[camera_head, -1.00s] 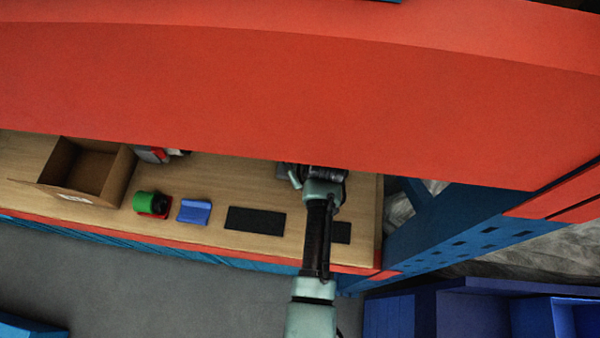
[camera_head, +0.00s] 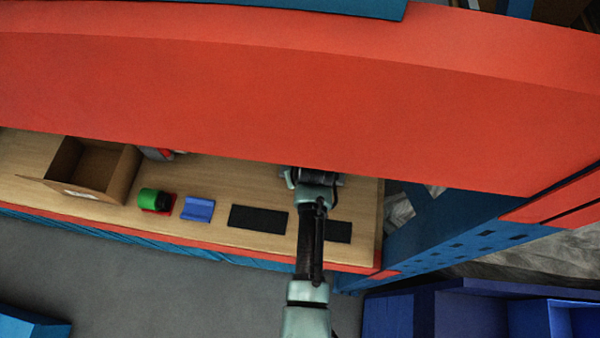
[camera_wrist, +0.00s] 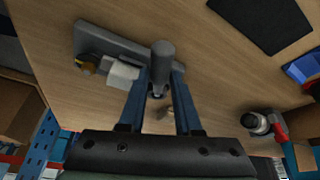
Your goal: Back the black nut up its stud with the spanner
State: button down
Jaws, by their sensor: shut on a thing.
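My gripper (camera_wrist: 157,85) shows in the wrist view with two blue fingers closed on a grey round bar (camera_wrist: 162,58), which looks like the spanner's handle. A pale block (camera_wrist: 122,74) beside the left finger may be part of the spanner. A grey plate (camera_wrist: 125,45) lies on the wooden bench, with a small brass-and-dark fitting (camera_wrist: 87,64) at its left end, next to the pale block. I cannot make out the black nut or its stud for sure. In the head view my gripper's end is mostly hidden beneath the red overhang.
The red overhang (camera_head: 270,90) covers the bench's back. A blue perforated beam (camera_head: 450,245) stands right of the bench.

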jog(key=shift+r+p, duration=0.55)
jog(key=shift+r, duration=0.2)
jog(key=shift+r, duration=0.1)
jog(key=shift+r+p, duration=0.75)
jog(key=shift+p, duration=0.1)
jog(key=c, duration=1.1)
grip_release()
jog(key=shift+c, duration=0.2)
jog(key=shift+f, duration=0.1)
grip_shut()
jog(key=shift+a, duration=0.1)
